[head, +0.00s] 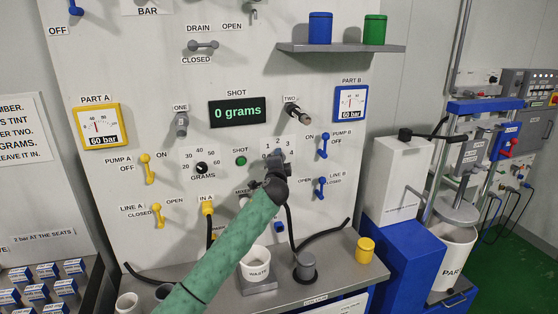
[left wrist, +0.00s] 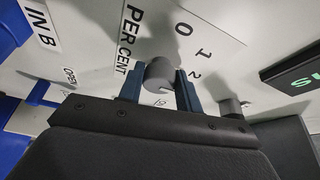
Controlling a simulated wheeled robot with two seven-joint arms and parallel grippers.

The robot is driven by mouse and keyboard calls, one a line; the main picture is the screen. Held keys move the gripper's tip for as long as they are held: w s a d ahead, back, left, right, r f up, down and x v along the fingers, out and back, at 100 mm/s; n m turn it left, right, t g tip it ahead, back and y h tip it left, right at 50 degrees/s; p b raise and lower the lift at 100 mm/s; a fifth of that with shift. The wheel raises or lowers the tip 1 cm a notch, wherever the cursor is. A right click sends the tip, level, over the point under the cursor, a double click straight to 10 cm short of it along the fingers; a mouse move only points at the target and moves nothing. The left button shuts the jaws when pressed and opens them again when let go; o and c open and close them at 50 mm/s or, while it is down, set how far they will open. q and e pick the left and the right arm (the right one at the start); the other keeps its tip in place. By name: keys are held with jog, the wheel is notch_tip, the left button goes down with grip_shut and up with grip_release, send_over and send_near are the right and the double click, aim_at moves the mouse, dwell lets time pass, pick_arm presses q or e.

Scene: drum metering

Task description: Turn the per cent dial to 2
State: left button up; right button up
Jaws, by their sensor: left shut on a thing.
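The per cent dial is a round grey knob, seen in the left wrist view (left wrist: 159,74), on a white plate lettered PER CENT with 0, 1 and 2 in sight. My left gripper (left wrist: 159,88) has its two blue fingers on either side of the knob and is shut on it. I cannot clearly read which number its mark points to. In the head view my left gripper (head: 277,163) covers the knob, with 1, 2 and 3 showing above it on the dial plate (head: 267,148). My right gripper is not in view.
A grams dial (head: 201,168) and a green button (head: 240,160) are left of my gripper. Blue levers for pump B (head: 323,145) and line B (head: 321,187) are close on the right. The display (head: 237,112) reads 0 grams. A waste cup (head: 254,262) stands below.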

pick_arm(q)
jog(key=o, duration=1)
jog(key=shift+d, duration=0.1)
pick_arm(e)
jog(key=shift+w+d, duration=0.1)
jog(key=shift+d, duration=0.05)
pick_arm(q)
jog(key=s+b, duration=0.1)
jog(key=s, duration=0.1)
jog(key=s+b, duration=0.1)
jog(key=s, duration=0.2)
jog(key=s+b, duration=0.1)
jog(key=s, duration=0.1)
jog(key=shift+s+a+f, duration=0.3)
jog(key=shift+s+f, duration=0.05)
jog(key=shift+s, duration=0.05)
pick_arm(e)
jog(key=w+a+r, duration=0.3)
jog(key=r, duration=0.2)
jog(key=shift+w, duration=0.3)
